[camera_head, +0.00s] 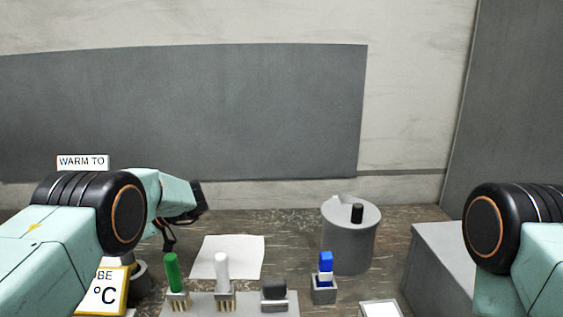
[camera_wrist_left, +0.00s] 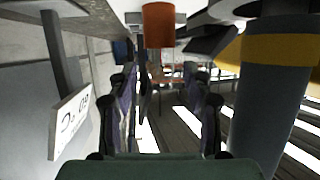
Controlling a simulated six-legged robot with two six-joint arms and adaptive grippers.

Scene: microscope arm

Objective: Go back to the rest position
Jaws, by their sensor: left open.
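My left arm comes in from the left in the head view, with its wrist turned toward the back of the table. My left gripper (camera_head: 183,222) is only partly visible there, dark and small beyond the wrist. In the left wrist view the two fingers of the left gripper (camera_wrist_left: 165,108) stand apart, and I see nothing held between them. An orange-brown cylinder (camera_wrist_left: 158,25) shows beyond the fingers at the top. My right arm shows only as a joint at the right edge of the head view; its gripper is out of frame.
A green peg (camera_head: 171,272), a white peg (camera_head: 221,268) and a dark block (camera_head: 274,290) stand on a grey rack. A blue-topped item (camera_head: 325,264) sits in a holder. A grey cylinder (camera_head: 348,245) stands behind. White paper (camera_head: 228,257) lies flat. A yellow-framed sign (camera_head: 104,293) is beside my left arm.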

